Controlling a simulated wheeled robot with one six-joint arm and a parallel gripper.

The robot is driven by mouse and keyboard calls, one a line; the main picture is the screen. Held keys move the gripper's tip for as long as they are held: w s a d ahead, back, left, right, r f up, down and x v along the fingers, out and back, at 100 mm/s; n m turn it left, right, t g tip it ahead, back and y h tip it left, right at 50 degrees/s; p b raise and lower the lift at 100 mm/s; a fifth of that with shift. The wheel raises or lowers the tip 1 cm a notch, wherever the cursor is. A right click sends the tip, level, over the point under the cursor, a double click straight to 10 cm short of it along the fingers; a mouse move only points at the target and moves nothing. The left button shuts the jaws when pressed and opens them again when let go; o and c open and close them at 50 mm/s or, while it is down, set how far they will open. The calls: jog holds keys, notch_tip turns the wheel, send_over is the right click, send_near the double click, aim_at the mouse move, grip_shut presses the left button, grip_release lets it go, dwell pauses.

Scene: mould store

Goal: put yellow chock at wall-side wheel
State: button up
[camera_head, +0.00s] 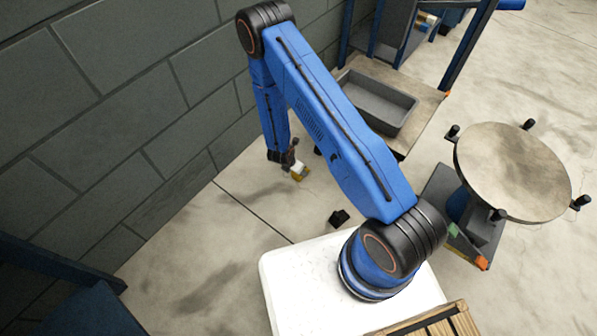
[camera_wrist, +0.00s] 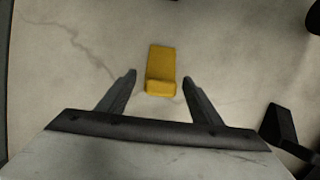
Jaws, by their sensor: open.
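The yellow chock (camera_wrist: 161,67) lies on the concrete floor in the wrist view, with its raised end towards me. My gripper (camera_wrist: 160,79) is open, its two fingers apart on either side of the chock's near end. Bare floor shows between each finger and the chock. In the head view the yellow chock (camera_head: 303,175) is a small patch at the tip of my gripper (camera_head: 294,166), near the wall. The wall-side wheel cannot be made out clearly; my arm covers part of that area.
A black block (camera_head: 339,217) stands on the floor; a dark block (camera_wrist: 285,128) shows at right in the wrist view. A low bench holds a grey tray (camera_head: 378,101). A round-topped stand (camera_head: 512,170) is at right.

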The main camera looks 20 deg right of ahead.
jog(key=v, duration=0.7)
jog(key=shift+r, duration=0.3)
